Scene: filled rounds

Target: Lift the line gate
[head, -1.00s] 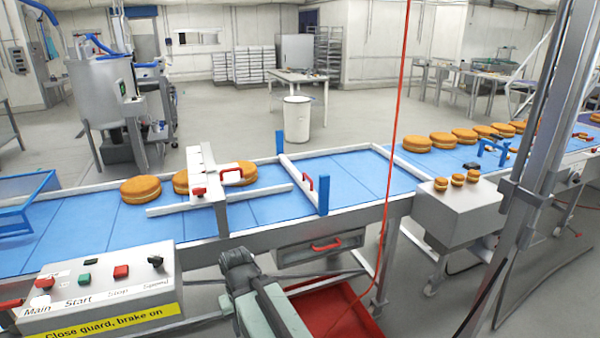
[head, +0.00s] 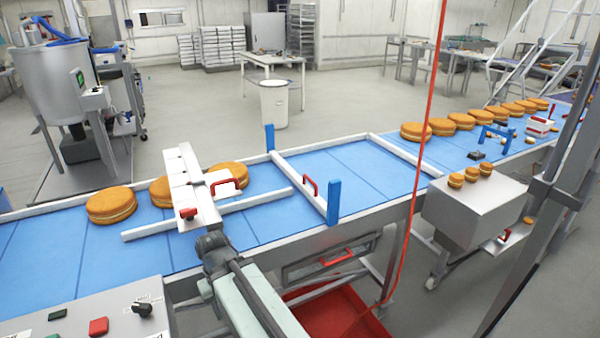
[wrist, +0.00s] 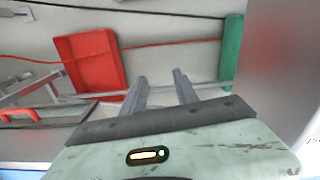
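The line gate appears to be the white bar (head: 298,183) across the blue belt, between two blue posts, with a red handle (head: 309,186) on it. It sits low, close to the belt. In the wrist view my gripper (wrist: 160,82) has its two grey fingers apart with nothing between them. The floor and a red tray (wrist: 90,60) show beyond them; the gate is not seen there. In the head view my arm reaches up to the belt's near edge, left of and nearer than the gate; the fingertips cannot be made out.
A white guide frame (head: 190,185) with red handles spans the belt left of the gate. Round filled cakes (head: 112,206) stand beside and behind it; several more (head: 416,131) stand right of the gate. A red cable (head: 430,120) hangs in front. The belt beside the gate is clear.

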